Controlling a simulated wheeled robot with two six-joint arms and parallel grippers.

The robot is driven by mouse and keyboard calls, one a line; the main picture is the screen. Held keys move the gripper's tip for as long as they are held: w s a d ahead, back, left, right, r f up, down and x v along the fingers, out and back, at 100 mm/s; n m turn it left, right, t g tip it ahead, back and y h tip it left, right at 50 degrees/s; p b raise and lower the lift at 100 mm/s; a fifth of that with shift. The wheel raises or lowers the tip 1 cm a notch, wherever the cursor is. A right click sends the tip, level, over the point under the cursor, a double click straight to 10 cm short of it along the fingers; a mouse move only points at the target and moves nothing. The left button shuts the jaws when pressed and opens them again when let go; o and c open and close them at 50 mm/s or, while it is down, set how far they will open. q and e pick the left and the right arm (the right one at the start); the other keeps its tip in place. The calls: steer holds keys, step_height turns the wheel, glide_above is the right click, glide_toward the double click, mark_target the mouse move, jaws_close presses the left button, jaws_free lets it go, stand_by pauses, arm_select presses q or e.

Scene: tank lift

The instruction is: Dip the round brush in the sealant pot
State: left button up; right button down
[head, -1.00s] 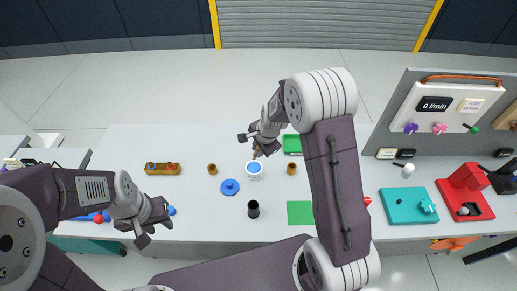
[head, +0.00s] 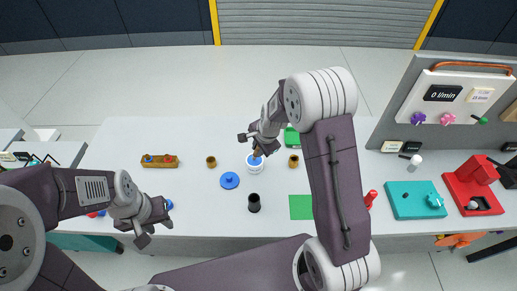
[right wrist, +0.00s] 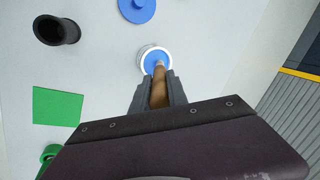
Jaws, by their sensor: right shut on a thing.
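The sealant pot (head: 248,168) is a white round pot with blue inside, standing on the table; it also shows in the right wrist view (right wrist: 141,66). My right gripper (head: 258,145) is above the pot, shut on the brown handle of the round brush (right wrist: 159,88). The brush points down, its lower end over the blue inside the pot's rim. How deep the tip sits is hard to tell. My left gripper (head: 156,230) is open and empty over the table's front left.
A blue lid (head: 230,181) and a black cup (head: 254,203) stand near the pot. Brown pots (head: 211,162) (head: 293,161) flank it. A green square (head: 301,207), a teal tray (head: 414,200) and a red stand (head: 474,190) lie to the right.

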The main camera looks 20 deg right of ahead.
steer(key=shift+f+b, duration=0.45)
steer(key=shift+f, duration=0.1)
stand_by(0.5)
stand_by(1.0)
step_height(320, 180, up, 7)
steer(key=p, duration=0.7)
stand_by(0.5)
